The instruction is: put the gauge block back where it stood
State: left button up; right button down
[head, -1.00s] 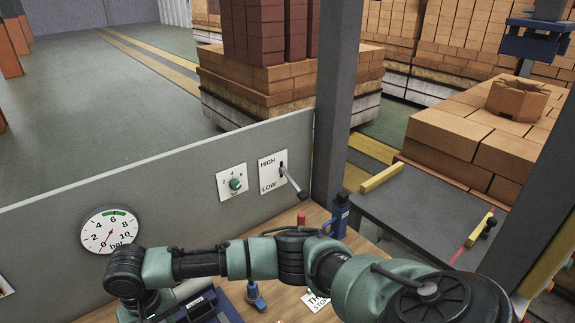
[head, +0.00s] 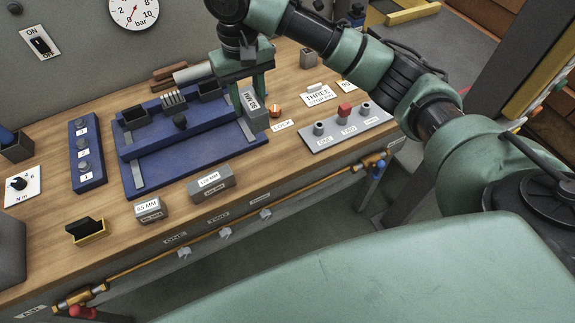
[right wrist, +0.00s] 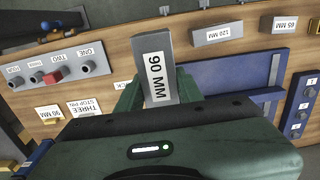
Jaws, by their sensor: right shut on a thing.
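The grey gauge block with a white 90 MM label (head: 254,108) is upright between the fingers of my right gripper (head: 243,92), at the right end of the blue fixture (head: 190,160). It also shows in the right wrist view (right wrist: 154,72), with my gripper closed on its sides. I cannot tell whether its bottom touches the fixture. A white 90 card (head: 347,86) lies on the bench at the back right; in the right wrist view this card (right wrist: 49,112) reads 90 MM. My left gripper is not in view.
A 65 MM block (head: 150,209) and a 120 MM block (head: 212,184) stand near the front edge. An orange knob (head: 275,111) by a LOCK label is close right of the held block. A grey plate (head: 340,134) with pegs and a red piece lies further right.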

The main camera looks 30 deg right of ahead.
jog(key=shift+s+d+f, duration=0.1)
jog(key=shift+d+f, duration=0.1)
jog(key=shift+f, duration=0.55)
jog(key=f, duration=0.9)
jog(key=f+p, duration=0.1)
jog(key=f, duration=0.3)
jog(key=shift+w+d+f, duration=0.1)
jog(key=shift+w+f, duration=0.15)
jog(key=shift+f, duration=0.7)
notch_tip(320, 180, down, 3)
jog(key=shift+f, duration=0.2)
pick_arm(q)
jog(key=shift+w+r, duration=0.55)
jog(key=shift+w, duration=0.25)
pick_arm(e)
jog(key=shift+f, duration=0.25)
jog(key=shift+f, duration=0.1)
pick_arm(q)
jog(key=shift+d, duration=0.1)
pick_arm(e)
jog(key=c, duration=0.9)
grip_release()
